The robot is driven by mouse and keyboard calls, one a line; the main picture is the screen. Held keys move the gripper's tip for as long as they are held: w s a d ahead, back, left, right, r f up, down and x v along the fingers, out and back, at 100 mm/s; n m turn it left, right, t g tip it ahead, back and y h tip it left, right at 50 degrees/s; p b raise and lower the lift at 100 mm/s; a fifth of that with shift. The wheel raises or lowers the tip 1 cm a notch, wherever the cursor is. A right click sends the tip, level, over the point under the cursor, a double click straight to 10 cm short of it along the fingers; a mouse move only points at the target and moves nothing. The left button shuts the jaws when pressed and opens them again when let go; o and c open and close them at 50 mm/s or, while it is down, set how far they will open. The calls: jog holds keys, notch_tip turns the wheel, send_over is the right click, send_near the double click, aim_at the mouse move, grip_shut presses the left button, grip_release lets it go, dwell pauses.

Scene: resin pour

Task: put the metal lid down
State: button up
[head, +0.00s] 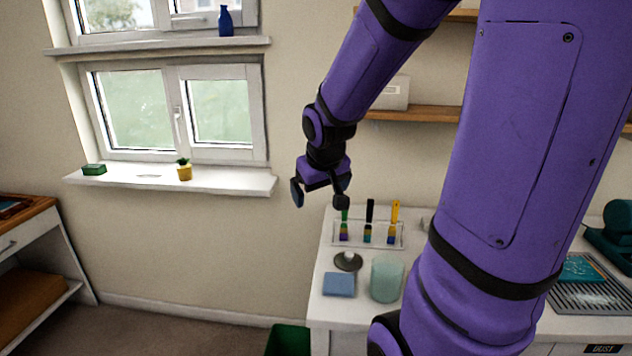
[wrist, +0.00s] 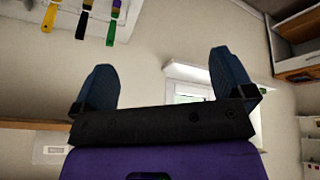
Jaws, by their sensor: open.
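A dark round metal lid with a small knob (head: 348,261) lies on the white worktop, between the rack and the blue square, left of the pale green jar (head: 387,279). My gripper (head: 319,198) is open and empty. It hangs in the air above the left back part of the worktop, higher than the lid and apart from it. In the wrist view my gripper's two fingers (wrist: 163,80) stand wide apart with nothing between them. The lid does not show in the wrist view.
A clear rack (head: 361,240) holds several coloured-handled tools close below my gripper. A blue square (head: 339,285) lies in front of the lid. A green bin (head: 288,341) stands on the floor beside the worktop (head: 322,312).

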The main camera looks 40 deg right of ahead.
jog(key=s+a+r+n+t+y, duration=0.1)
jog(key=s+a+r+n+y, duration=0.1)
jog(key=s+a+r, duration=0.8)
jog(key=shift+s+a+r+n+y, duration=0.3)
jog(key=shift+s+a+r+n, duration=0.15)
jog(key=shift+s+a, duration=1.55)
